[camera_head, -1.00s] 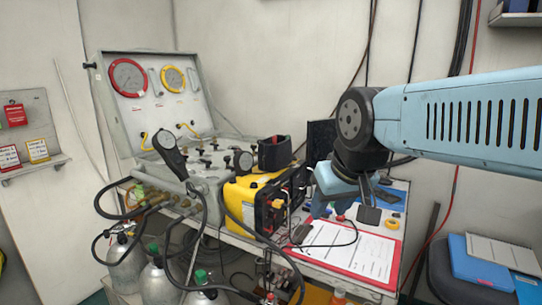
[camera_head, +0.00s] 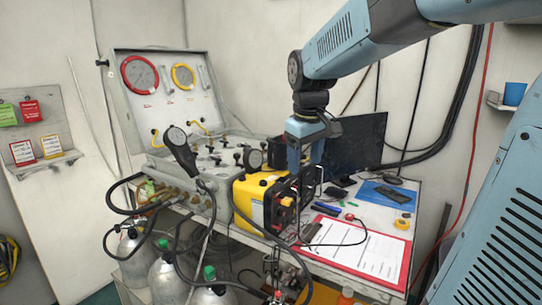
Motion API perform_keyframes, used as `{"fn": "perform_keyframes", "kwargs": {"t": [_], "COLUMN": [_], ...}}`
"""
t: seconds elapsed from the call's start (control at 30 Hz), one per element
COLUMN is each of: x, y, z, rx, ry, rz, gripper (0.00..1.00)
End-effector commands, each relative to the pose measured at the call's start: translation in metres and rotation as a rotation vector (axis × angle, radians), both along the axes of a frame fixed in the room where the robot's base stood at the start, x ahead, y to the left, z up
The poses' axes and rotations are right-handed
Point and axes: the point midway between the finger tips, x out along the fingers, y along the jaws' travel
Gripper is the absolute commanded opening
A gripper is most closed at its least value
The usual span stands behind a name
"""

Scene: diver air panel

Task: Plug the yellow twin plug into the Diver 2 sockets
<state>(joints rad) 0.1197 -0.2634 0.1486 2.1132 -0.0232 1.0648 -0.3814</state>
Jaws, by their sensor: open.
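The yellow box (camera_head: 252,203) stands at the table's front edge with its dark front panel (camera_head: 285,210) facing right. Small red and orange fittings show on that panel, but I cannot read any Diver 2 label or tell the sockets apart. I cannot make out the yellow twin plug for certain. A black cable with a small red end (camera_head: 350,217) lies on the red clipboard. My gripper (camera_head: 303,168) points down just behind and above the right end of the yellow box. It is open, and I see nothing held in it. Its fingertips are partly hidden against the box's handle.
A dark monitor (camera_head: 355,145) stands behind my gripper. A red clipboard (camera_head: 365,250), a yellow roll (camera_head: 402,223) and a blue folder (camera_head: 385,193) lie right. Gas cylinders (camera_head: 165,280) stand below.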

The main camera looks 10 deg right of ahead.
Motion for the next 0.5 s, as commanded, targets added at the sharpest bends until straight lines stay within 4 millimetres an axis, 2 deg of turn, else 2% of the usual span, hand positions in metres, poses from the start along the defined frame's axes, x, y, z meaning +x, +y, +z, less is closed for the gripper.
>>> {"fn": "perform_keyframes", "kwargs": {"t": [0.03,0.3,0.5], "x": [0.016,0.091,0.134], "y": [0.0,-0.002,-0.005], "z": [-0.003,-0.021,-0.038], "rx": [-0.005,-0.013,0.0], "ry": [0.027,0.143,0.203], "rz": [0.028,0.204,0.309], "gripper": [0.66,0.66,0.66]}}
